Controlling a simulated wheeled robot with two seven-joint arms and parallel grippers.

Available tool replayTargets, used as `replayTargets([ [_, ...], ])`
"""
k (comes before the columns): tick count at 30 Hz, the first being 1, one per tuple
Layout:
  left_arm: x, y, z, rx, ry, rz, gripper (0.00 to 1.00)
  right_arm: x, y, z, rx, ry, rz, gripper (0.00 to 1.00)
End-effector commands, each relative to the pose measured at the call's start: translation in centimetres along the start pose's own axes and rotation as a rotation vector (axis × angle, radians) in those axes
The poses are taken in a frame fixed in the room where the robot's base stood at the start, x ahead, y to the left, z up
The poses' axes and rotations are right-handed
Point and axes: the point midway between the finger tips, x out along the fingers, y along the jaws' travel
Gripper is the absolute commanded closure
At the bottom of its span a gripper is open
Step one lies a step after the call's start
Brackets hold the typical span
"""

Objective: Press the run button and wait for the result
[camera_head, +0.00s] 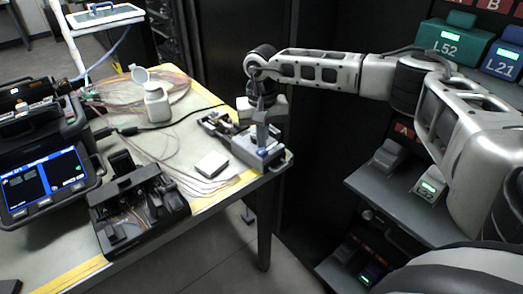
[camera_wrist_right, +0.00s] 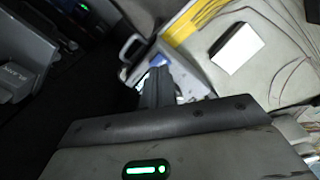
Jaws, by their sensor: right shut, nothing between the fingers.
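My right gripper (camera_head: 262,140) is shut and empty. It points down at a small grey device with a blue part (camera_head: 262,152) at the right corner of the table. The right wrist view shows the shut fingers (camera_wrist_right: 158,88) over this device (camera_wrist_right: 188,78), near its blue part. I cannot tell whether they touch it. The fingers hide part of its top, and I cannot make out a button there. At the left stands a black machine with a lit blue screen (camera_head: 45,183); the writing on the screen is too small to read. My left gripper is not in view.
A white box (camera_head: 212,164) lies left of the grey device, and a white bottle (camera_head: 156,103) stands farther back among loose fibres. A dark rack with shelves (camera_head: 400,205) stands at the right.

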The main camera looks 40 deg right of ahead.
Motion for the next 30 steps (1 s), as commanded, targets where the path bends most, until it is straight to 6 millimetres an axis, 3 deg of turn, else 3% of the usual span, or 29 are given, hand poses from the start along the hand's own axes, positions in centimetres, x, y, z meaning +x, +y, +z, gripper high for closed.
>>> replayTargets([
  [30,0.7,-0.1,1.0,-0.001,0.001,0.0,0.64,1.9,0.0,0.0,0.0,0.0,0.0,1.0],
])
